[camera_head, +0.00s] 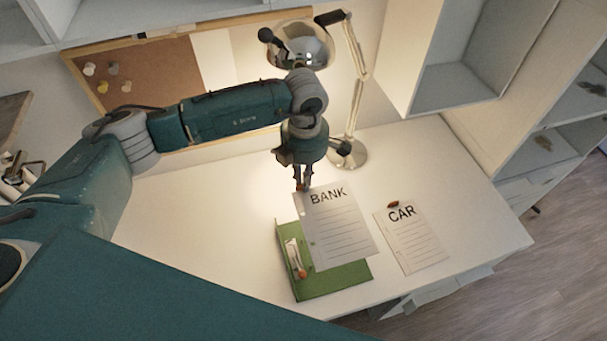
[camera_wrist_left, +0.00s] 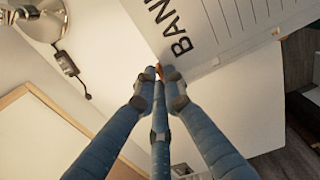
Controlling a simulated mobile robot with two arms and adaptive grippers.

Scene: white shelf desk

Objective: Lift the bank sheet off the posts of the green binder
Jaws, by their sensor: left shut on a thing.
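The white bank sheet (camera_head: 338,228), printed BANK, is over the green binder (camera_head: 335,281) in the head view and covers much of it. My left gripper (camera_head: 303,188) is shut on the sheet's top left corner, at an orange tab. In the left wrist view the closed fingers (camera_wrist_left: 160,75) meet at the corner of the bank sheet (camera_wrist_left: 225,30). The binder lies open on the desk, with its metal mechanism (camera_head: 294,255) showing left of the sheet. The sheet looks raised above the binder; whether it is clear of the posts I cannot tell. My right gripper is not in view.
The car sheet (camera_head: 411,236), with an orange tab at its top, lies right of the binder on the white desk (camera_head: 190,220). A chrome lamp (camera_head: 347,153) stands behind my left gripper. A corkboard (camera_head: 140,75) is at the back. The desk's left part is clear.

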